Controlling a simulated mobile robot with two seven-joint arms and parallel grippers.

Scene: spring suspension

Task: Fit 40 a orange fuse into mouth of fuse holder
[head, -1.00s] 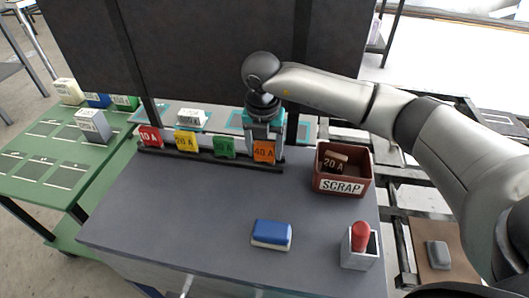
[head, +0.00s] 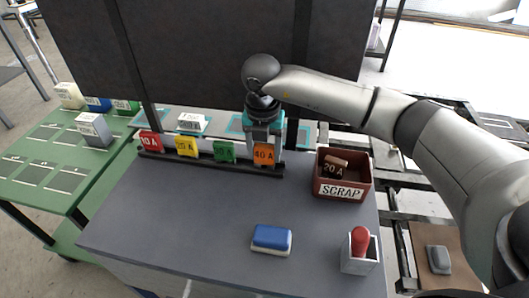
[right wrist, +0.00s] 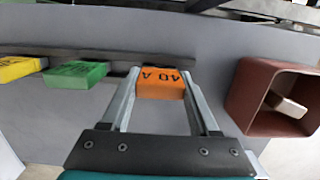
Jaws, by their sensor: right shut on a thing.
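The orange 40 A fuse (head: 264,155) stands at the right end of the dark rail on the grey table. My right gripper (head: 264,143) comes down on it from above and behind and is shut on it. In the right wrist view the orange fuse (right wrist: 161,85) sits between the fingertips of the gripper (right wrist: 160,74). The fuse still looks level with the rail. I cannot clearly make out the fuse holder or its mouth in these frames. My left gripper is not in view.
Red, yellow (head: 187,146) and green (head: 224,151) fuses stand left along the rail (head: 205,163). A SCRAP bin (head: 342,191) holding a 20 A fuse is to the right. The table's middle is clear.

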